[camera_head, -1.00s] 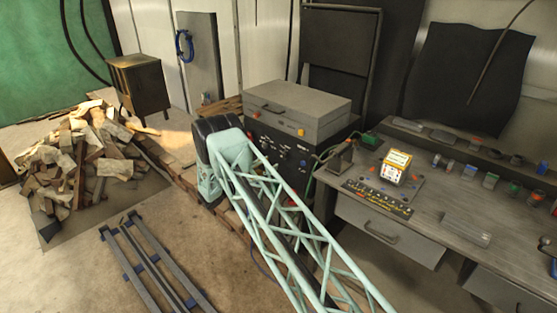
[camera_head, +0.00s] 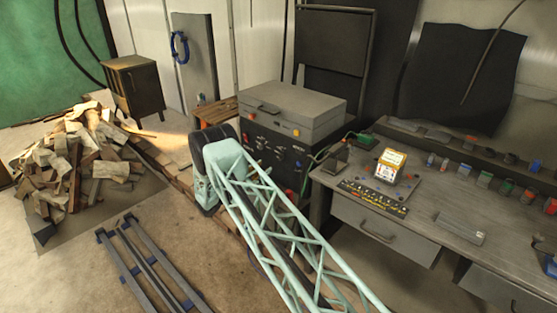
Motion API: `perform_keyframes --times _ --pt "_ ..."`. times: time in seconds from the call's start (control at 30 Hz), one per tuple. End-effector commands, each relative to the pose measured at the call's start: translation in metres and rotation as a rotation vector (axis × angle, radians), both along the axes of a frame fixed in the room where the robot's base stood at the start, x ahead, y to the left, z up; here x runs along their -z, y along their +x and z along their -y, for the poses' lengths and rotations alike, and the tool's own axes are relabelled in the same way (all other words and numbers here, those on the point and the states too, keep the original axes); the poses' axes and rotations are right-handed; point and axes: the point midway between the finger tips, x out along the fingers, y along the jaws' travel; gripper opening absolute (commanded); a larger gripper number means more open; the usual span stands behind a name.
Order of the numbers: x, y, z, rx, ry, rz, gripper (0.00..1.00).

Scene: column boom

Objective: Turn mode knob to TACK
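A dark machine cabinet (camera_head: 291,163) with several knobs and switches on its front panel stands in the middle, behind my pale green lattice arm. Its lower left part is hidden by my arm. The panel labels are too small to read, so I cannot tell which knob is the mode knob or where it points. My gripper does not show; only my arm's lattice boom and its dark-capped joint are in view, in front of the cabinet's left side.
A grey case (camera_head: 292,108) lies on the cabinet. A workbench (camera_head: 455,205) to the right carries a yellow-and-white device (camera_head: 390,166) and small items. A wood pile (camera_head: 85,160), a small stove (camera_head: 134,87) and floor rails (camera_head: 150,265) are at left. Bare floor lies between.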

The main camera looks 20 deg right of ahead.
Motion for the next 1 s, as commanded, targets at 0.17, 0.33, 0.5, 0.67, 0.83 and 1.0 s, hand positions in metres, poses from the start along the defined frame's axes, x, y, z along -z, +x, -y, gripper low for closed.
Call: perform_keyframes --times 0.17,0.33,0.5,0.67,0.83,1.0 --pt "0.001 0.006 0.018 0.003 0.0 0.0 0.33" --pt "0.001 0.016 0.037 0.002 0.0 0.0 0.33" --pt "0.001 0.024 0.058 0.003 0.0 0.0 0.33" --pt "0.002 0.033 0.078 0.002 0.0 -0.001 0.33" --pt "0.001 0.041 0.096 0.002 0.0 0.0 0.33" --pt "0.001 0.048 0.109 0.001 0.0 0.0 0.33"
